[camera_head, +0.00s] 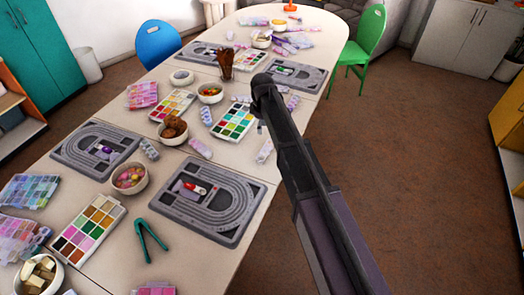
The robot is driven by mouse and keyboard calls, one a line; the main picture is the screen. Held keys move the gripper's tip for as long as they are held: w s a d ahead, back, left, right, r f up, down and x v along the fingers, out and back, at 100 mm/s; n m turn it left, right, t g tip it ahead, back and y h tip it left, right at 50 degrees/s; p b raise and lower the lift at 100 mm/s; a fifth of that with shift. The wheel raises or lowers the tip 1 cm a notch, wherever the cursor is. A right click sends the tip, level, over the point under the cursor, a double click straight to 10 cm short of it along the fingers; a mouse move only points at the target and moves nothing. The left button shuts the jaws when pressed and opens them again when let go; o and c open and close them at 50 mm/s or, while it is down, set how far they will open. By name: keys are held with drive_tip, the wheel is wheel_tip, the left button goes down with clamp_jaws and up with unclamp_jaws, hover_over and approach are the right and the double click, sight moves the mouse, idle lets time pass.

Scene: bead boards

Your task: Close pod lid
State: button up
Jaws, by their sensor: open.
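Several small pale bead pods lie on the long table (190,255). One pod (200,148) lies left of my arm, and another pod (264,151) lies close beside the arm. A third pod (149,149) lies next to the left bead board (95,148). They are too small to tell which lids stand open. My gripper (261,127) is mostly hidden behind my dark arm; only a small tip shows, over the table near the paint-like bead palette (234,122). It is open, with nothing seen in it.
A grey bead board (240,225) with a red-and-white piece lies at the near right. A bowl of brown pieces (173,130), a bowl of candy-coloured beads (130,179) and green tweezers (145,240) crowd the table. The floor (420,170) at right is clear.

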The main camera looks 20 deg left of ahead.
sight(262, 152)
drive_tip(key=shift+f+b, duration=6.7)
drive_tip(key=shift+f, duration=0.15)
clamp_jaws()
